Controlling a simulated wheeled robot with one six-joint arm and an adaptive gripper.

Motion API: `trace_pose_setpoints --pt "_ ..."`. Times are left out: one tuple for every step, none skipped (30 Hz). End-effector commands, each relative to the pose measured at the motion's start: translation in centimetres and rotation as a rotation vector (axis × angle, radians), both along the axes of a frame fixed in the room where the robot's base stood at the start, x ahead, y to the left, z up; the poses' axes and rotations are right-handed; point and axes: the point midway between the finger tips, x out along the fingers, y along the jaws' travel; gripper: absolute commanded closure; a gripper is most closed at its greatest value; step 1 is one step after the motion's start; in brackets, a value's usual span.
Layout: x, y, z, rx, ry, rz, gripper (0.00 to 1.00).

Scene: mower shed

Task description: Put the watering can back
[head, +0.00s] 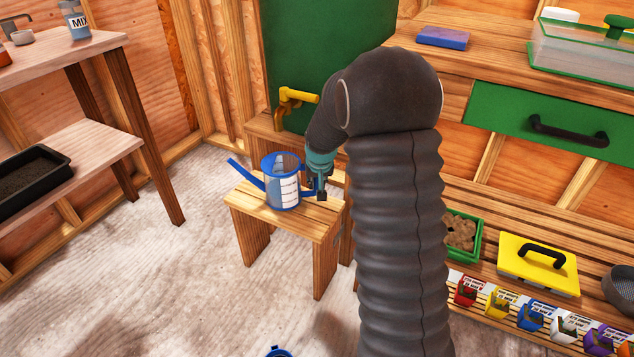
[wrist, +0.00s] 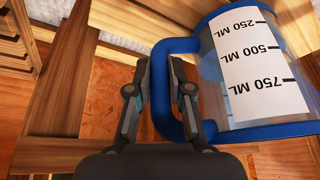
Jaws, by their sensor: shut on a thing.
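The watering can (head: 282,183) is a clear jug with blue rim, base, spout and handle, and a white measuring label. In the head view it is upright at the wooden stool (head: 318,225), its spout pointing left. I cannot tell whether its base touches the stool top. My gripper (head: 318,189) is at the can's right side, on its handle. In the wrist view the can (wrist: 265,75) fills the right side, and my gripper (wrist: 160,95) is shut on the blue handle, with one finger on each side of its upright bar.
A green panel (head: 330,55) with a yellow tap (head: 293,100) is behind the stool. A slatted shelf with a yellow-lidded box (head: 538,265) and several seed packets is at right. A two-tier bench (head: 85,150) stands at left. Floor (head: 170,270) in front is mostly open.

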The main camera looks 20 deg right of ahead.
Motion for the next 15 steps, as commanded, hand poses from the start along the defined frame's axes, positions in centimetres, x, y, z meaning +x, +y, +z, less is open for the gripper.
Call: trace_pose_setpoints --pt "0.05 0.00 -0.04 0.000 -0.002 -0.001 1.00" --pt "0.05 0.00 -0.14 0.000 -0.002 -0.001 1.00" --pt "0.05 -0.01 -0.27 0.000 -0.002 0.000 1.00" --pt "0.05 0.00 -0.35 0.000 -0.002 0.000 1.00" --pt "0.00 0.00 -0.30 0.000 0.000 0.000 0.73" --pt "-0.01 0.01 -0.29 0.000 0.000 0.000 0.63" --pt "-0.01 0.01 -0.29 0.000 0.000 0.000 0.55" --pt "-0.01 0.01 -0.29 0.000 0.000 0.000 0.55" --pt "-0.01 0.01 -0.29 0.000 0.000 0.000 0.55" --pt "-0.01 0.01 -0.29 0.000 0.000 0.000 0.55" --pt "-0.01 0.01 -0.29 0.000 0.000 0.000 0.55" --pt "-0.01 0.01 -0.29 0.000 0.000 0.000 0.55" --pt "-0.01 0.01 -0.29 0.000 0.000 0.000 0.55" --pt "-0.01 0.01 -0.29 0.000 0.000 0.000 0.55" --pt "-0.01 0.01 -0.25 0.000 0.000 0.000 0.55"
